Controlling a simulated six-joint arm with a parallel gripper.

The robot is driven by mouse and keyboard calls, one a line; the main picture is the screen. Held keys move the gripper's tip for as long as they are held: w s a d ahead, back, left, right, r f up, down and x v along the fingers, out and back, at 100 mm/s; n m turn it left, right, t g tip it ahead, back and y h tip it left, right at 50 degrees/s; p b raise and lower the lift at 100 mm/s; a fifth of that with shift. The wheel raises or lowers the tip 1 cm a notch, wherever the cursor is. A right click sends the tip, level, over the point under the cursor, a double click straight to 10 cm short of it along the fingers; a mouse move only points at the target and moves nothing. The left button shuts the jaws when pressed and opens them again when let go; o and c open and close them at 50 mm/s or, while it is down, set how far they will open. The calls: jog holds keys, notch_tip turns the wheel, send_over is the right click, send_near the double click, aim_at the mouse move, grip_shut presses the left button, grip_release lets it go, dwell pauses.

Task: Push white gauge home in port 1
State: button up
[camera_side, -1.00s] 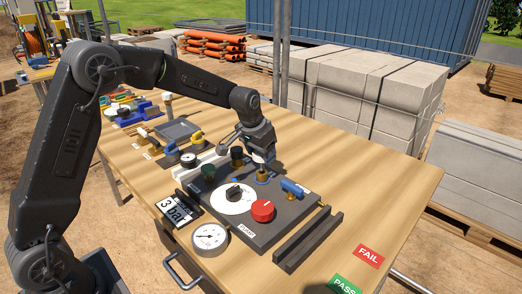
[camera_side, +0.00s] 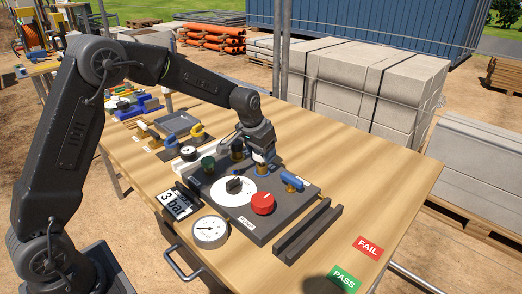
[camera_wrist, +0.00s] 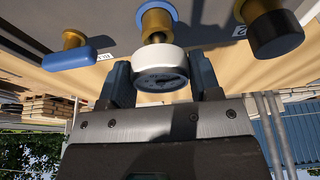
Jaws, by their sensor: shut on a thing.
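The white gauge (camera_wrist: 160,62) is in my gripper (camera_wrist: 163,84). Its round face points toward the wrist camera, and a dark finger presses on each side of its rim. Its brass stem meets the mouth of a brass port (camera_wrist: 157,20) on the grey panel; how deep the stem sits is not clear. In the side view my gripper (camera_side: 263,156) points down over that port at the panel's back edge, and it mostly hides the gauge. The dark grey panel (camera_side: 275,222) lies on the table.
A blue-handled valve (camera_side: 292,181) and a black-capped port (camera_side: 237,148) flank the gauge closely. A grooved dark rail (camera_side: 308,232) lies at right.

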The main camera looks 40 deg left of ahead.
aim_at(256, 154)
jog(key=shift+f, duration=0.25)
jog(key=shift+f, duration=0.35)
jog(key=shift+f, duration=0.15)
jog(key=o, duration=1.4)
jog(key=shift+c, duration=0.2)
jog(key=shift+o, duration=0.4)
jog(key=shift+o, duration=0.8)
jog(key=shift+v, duration=3.5)
